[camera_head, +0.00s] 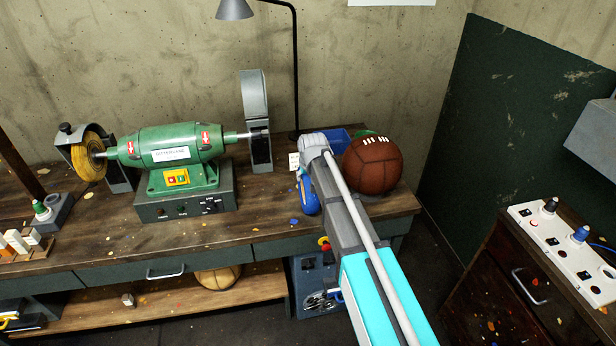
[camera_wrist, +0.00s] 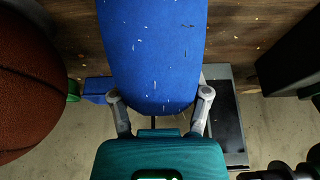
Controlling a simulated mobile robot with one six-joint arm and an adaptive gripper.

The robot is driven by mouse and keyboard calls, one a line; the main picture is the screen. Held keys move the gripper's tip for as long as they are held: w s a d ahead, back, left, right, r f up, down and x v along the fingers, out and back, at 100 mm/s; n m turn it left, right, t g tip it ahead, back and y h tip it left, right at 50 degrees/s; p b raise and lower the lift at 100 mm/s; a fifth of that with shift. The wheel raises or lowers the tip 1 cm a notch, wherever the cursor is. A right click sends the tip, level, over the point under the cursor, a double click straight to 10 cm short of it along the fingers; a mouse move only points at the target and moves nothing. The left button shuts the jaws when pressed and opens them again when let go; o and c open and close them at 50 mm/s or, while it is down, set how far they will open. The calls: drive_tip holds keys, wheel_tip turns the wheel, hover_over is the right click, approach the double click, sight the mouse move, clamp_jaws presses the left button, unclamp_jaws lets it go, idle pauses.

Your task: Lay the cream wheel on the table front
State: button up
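My gripper (camera_head: 315,145) is over the right end of the workbench, just left of a brown leather ball. In the wrist view its two fingers (camera_wrist: 160,95) stand apart, one on each side of a blue rounded piece (camera_wrist: 153,45) with white specks. I cannot tell whether they press on it. A blue piece (camera_head: 308,197) also shows beneath the gripper in the head view. No cream wheel is clearly seen. A yellow wheel (camera_head: 88,157) is mounted on the left end of the green grinder (camera_head: 172,150).
The brown ball (camera_head: 372,165) sits at the bench's right end, close beside my arm. A lamp stand (camera_head: 296,70) and a blue bin (camera_head: 338,137) are behind. A tan ball (camera_head: 218,278) lies on the lower shelf. The bench front (camera_head: 250,222) is bare between grinder and arm.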

drive_tip(key=shift+o, duration=0.3)
drive_tip(key=shift+r, duration=0.15)
drive_tip(key=shift+r+p, duration=0.15)
drive_tip(key=shift+p, duration=0.2)
drive_tip(key=p+v, duration=1)
drive_tip(key=v, duration=0.1)
drive_tip(key=shift+s+r+p, duration=0.3)
drive_tip(key=shift+p, duration=0.05)
drive_tip(key=shift+d, duration=0.1)
idle(0.6)
drive_tip(key=s+d+f+m+g+h, duration=0.1)
drive_tip(key=s+d+m+g, duration=0.2)
drive_tip(key=s+d, duration=1.8)
drive_tip(key=shift+s+d+f+g, duration=0.25)
drive_tip(key=shift+s+g, duration=0.35)
drive_tip(key=shift+s, duration=0.5)
drive_tip(key=shift+a, duration=0.1)
